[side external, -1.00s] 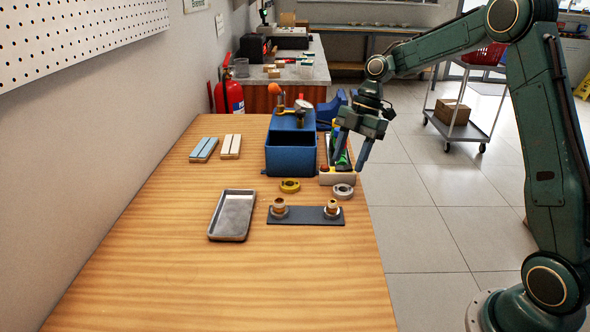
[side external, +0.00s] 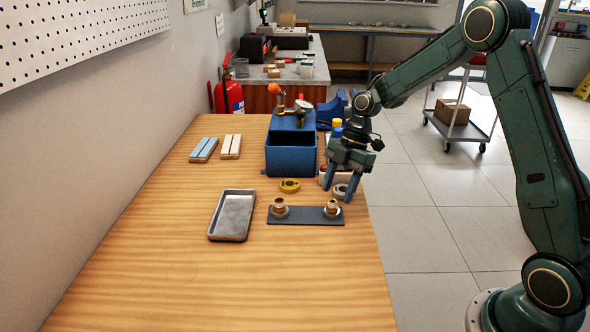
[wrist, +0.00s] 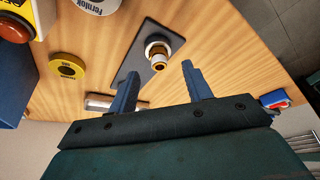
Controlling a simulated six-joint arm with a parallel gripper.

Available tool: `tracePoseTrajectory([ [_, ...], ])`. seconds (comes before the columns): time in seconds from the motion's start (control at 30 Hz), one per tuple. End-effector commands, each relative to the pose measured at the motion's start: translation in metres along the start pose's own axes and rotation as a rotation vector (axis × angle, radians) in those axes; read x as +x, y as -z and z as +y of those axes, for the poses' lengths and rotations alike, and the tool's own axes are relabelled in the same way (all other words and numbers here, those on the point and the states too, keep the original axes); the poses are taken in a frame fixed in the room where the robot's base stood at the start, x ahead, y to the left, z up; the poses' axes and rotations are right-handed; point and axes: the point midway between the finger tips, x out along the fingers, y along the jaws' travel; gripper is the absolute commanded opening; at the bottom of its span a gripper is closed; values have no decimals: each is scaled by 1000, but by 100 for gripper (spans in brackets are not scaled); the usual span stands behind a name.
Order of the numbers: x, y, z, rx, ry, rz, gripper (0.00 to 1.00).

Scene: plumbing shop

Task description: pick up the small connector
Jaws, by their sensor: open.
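A dark plate (side external: 306,215) lies on the bench with two brass connectors standing on it in pale rings, a left one (side external: 279,205) and a right one (side external: 332,206). They look close in size, so I cannot tell for sure which is the small connector. My gripper (side external: 339,192) is open and empty, pointing down, above and just behind the right connector. In the wrist view, the right connector (wrist: 158,55) appears upright beyond the gap between my open fingers (wrist: 160,69). The left connector is hidden there, seemingly behind a finger.
A grey tray (side external: 232,214) lies left of the plate. A yellow tape roll (side external: 289,186) lies behind the plate, and a white roll is partly covered by my fingers. A blue box (side external: 290,158) stands farther back. The near bench is clear.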

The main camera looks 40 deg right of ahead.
Motion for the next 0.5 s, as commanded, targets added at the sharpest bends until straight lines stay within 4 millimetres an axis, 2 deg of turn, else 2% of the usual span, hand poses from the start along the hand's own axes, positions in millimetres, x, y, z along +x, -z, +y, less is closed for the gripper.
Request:
tracePoseTrajectory([
  [0.2, 26, 1, 0, 0, 2, 0, 50],
  [0.5, 33, 0, 0, 1, -1, -1, 50],
])
